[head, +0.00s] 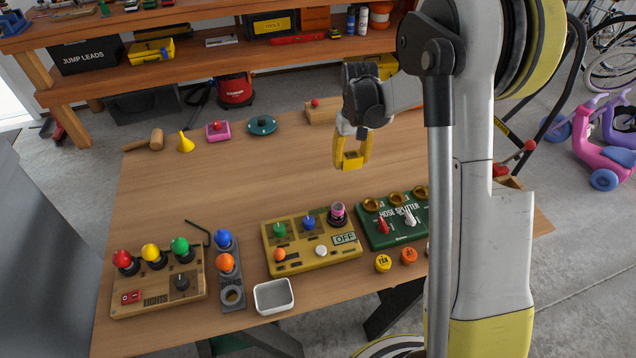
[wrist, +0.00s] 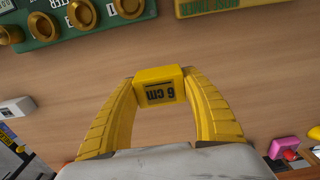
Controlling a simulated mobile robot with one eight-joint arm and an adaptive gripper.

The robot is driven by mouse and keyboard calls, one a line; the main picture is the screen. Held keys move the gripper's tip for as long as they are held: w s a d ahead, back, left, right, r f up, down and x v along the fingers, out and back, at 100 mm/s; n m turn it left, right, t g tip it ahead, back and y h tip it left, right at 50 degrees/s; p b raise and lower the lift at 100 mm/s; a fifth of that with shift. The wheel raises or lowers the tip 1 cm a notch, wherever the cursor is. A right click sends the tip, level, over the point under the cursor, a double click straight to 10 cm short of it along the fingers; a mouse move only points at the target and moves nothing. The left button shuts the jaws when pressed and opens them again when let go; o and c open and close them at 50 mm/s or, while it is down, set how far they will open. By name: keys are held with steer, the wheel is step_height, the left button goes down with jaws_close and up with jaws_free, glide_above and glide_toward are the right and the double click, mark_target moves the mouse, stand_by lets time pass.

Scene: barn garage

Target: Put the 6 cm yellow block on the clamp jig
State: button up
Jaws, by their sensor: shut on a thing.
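The yellow block (wrist: 165,88), marked "6 cm", is between the two yellow fingers of my gripper (wrist: 165,95), which is shut on it. In the head view the block (head: 352,161) hangs at the fingertips of my gripper (head: 352,158), above the middle of the table and apart from the things on it. A wooden piece with a red knob (head: 321,110) lies at the table's back, partly hidden behind my arm. It may be the clamp jig, but I cannot tell for sure.
The wooden table (head: 200,180) is bare in its middle. A green hose splitter panel (head: 388,236), a yellow panel with knobs (head: 311,258), a lights board (head: 160,290) and a white tray (head: 273,296) line the front. A mallet, yellow funnel (head: 186,143) and pink box stand at the back.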

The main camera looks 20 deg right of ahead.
steer(key=b, duration=0.3)
glide_above(322, 195)
step_height(322, 195, down, 6)
steer(key=shift+a+r, duration=0.1)
steer(key=shift+r, duration=0.15)
steer(key=shift+f+b, duration=0.65)
steer(key=shift+f, duration=1.2)
steer(key=shift+f, duration=0.25)
steer(key=o, duration=1.1)
steer(key=shift+r, duration=0.1)
steer(key=shift+r, duration=0.1)
